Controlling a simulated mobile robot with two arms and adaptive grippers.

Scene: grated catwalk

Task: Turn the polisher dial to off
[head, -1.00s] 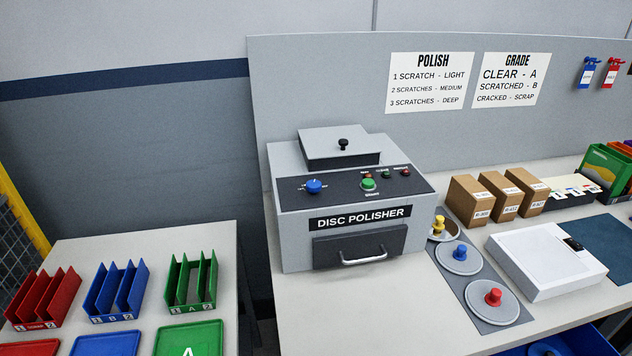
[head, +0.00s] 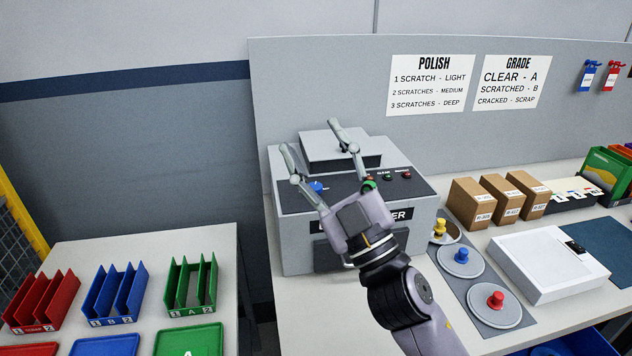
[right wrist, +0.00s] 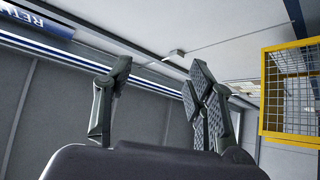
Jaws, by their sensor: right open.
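The disc polisher (head: 295,235) is a grey box with a sloped dark control panel and a lid on top. Its blue dial (head: 317,187) shows at the left of the panel, partly hidden by my right gripper (head: 310,136). That gripper is open and empty, its fingers spread above the panel and pointing up and away. I cannot tell whether it touches the polisher. The green button (head: 370,184) is partly covered by a finger. The right wrist view shows both fingers apart with nothing between them. My left gripper is not in view.
Round pads with yellow, blue (head: 460,254) and red (head: 496,299) knobs lie right of the polisher. Beyond are a white box (head: 545,262) and brown cartons (head: 472,203). Red, blue and green racks (head: 190,284) stand on the left table. A gap separates the tables.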

